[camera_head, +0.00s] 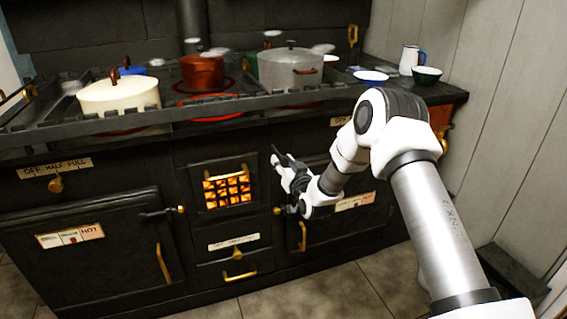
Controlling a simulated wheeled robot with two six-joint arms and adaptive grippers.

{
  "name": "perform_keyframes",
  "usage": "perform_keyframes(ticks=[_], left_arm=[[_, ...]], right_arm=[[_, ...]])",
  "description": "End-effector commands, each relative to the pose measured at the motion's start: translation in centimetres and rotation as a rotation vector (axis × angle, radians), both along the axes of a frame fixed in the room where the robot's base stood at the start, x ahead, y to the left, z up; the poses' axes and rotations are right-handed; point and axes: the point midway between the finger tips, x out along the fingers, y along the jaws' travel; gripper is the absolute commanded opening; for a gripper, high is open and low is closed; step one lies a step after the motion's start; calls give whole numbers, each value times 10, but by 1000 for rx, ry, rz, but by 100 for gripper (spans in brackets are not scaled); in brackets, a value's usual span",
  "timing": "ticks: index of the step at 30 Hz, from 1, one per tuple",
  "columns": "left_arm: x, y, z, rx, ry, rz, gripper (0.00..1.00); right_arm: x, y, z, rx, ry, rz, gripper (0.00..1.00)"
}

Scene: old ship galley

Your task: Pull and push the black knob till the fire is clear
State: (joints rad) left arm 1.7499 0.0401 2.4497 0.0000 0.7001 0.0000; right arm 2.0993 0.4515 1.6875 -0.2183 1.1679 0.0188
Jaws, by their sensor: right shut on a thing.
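The fire (227,190) glows orange behind a barred window in the middle of the black stove front. My right gripper (279,161) is just right of and slightly above this window, against the stove front. It is shut on a small dark thing, which I take to be the black knob; the fingers hide most of it, so its shape and how far out it is cannot be told. My left gripper is not in view.
Pots stand on the stove top: a cream pot (118,94), a red pot (202,72) and a large grey pot (290,68). A rail (205,106) runs along the stove's front edge. Brass door handles (162,264) stick out below. The floor in front is clear.

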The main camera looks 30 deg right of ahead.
Motion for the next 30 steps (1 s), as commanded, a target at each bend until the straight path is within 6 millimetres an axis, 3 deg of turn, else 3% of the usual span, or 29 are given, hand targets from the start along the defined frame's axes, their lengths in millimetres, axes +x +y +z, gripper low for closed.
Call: perform_keyframes(ticks=[1, 3, 14, 17, 24, 30], left_arm=[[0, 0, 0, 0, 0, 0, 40], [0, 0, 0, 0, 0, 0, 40], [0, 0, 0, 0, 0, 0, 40], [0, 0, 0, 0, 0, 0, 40], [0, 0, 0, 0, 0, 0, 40], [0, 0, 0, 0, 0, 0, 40]], right_arm=[[0, 0, -1, -1, 1, 0, 39], [0, 0, -1, -1, 1, 0, 62], [-4, 0, -1, 0, 1, -1, 62], [-17, 2, -1, 3, 3, -2, 62], [-76, 14, -2, 5, 5, -2, 62], [-112, 21, -2, 2, 4, 0, 62]])
